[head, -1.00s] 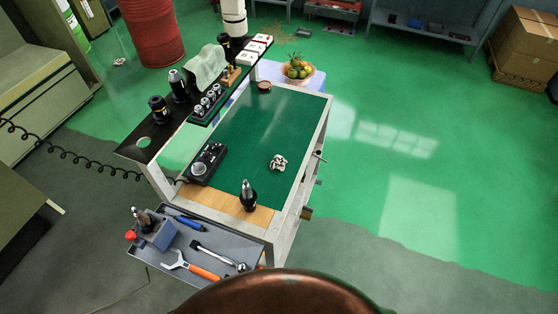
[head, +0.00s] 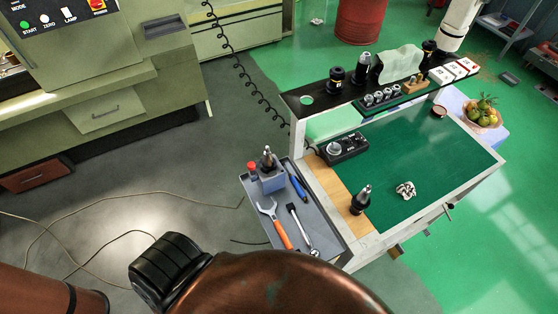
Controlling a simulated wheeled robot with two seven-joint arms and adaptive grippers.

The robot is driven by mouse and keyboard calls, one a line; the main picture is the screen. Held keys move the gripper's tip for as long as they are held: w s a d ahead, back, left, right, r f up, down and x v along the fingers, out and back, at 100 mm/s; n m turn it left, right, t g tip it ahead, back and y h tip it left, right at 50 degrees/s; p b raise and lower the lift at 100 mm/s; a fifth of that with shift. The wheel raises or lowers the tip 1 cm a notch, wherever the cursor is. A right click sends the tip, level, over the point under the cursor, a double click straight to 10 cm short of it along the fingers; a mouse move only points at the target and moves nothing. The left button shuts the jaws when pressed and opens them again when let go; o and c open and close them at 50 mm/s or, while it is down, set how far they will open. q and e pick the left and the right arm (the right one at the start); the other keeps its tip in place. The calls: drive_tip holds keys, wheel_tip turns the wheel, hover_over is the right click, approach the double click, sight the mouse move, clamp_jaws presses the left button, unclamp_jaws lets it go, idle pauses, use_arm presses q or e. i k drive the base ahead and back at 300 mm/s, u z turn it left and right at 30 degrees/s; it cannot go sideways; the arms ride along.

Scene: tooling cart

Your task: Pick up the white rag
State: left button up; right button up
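A pale green-white cloth (head: 400,63) is draped on the raised black shelf at the back of the cart. Neither of my grippers shows in this view, so I cannot see whether they are open or shut.
A black tool holder (head: 361,200) stands left of the rag, on the wooden strip. A black device with a knob (head: 342,148) sits behind it. A grey side tray (head: 260,205) holds a wrench and other tools. A fruit bowl (head: 482,115) stands behind the cart.

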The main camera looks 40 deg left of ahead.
sight(407, 189)
drive_tip(key=u, duration=1.35)
drive_tip(key=k, duration=0.4)
drive_tip(key=z, duration=0.65)
